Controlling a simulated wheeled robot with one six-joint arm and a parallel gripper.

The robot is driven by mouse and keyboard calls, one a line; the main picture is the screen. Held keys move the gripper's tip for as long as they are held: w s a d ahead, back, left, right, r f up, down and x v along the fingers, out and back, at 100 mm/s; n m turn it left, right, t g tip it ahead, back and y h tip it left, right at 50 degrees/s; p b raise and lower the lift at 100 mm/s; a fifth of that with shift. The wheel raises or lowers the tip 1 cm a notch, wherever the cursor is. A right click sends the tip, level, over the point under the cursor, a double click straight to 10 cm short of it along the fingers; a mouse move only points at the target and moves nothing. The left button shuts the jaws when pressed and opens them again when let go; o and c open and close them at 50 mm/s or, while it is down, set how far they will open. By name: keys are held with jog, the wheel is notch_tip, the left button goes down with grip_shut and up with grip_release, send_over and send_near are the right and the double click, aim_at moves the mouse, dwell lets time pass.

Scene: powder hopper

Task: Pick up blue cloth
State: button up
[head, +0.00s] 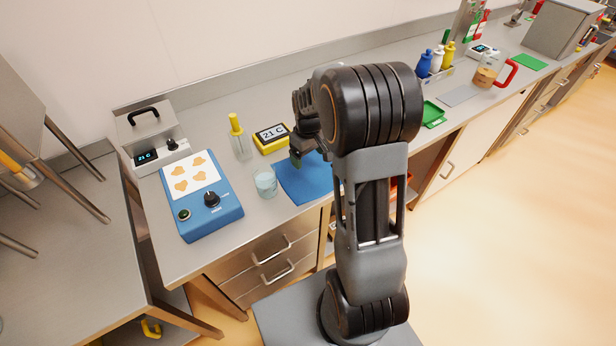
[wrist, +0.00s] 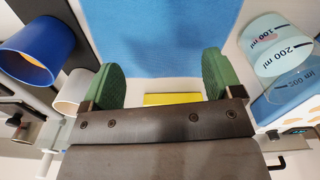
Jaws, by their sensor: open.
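The blue cloth (head: 303,181) lies flat on the grey counter near its front edge, partly hidden by my arm in the head view. It also fills the upper middle of the wrist view (wrist: 160,38). My gripper (head: 296,160) is above the far part of the cloth in the head view. In the wrist view its two green fingertips (wrist: 160,82) are spread apart, with nothing held between them. Whether the fingertips touch the cloth I cannot tell.
A beaker (head: 266,183) stands close left of the cloth. A blue hot plate device (head: 201,196) is farther left. A green tray (head: 433,114) lies to the right.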

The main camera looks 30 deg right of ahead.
aim_at(309, 175)
notch_tip(309, 175, down, 7)
jog(key=b, duration=0.4)
jog(key=shift+r, duration=0.15)
jog(key=shift+s, duration=0.1)
jog(key=c, duration=1.4)
grip_shut()
notch_tip(309, 175, up, 12)
jog(key=p, duration=0.8)
jog(key=shift+p, duration=0.3)
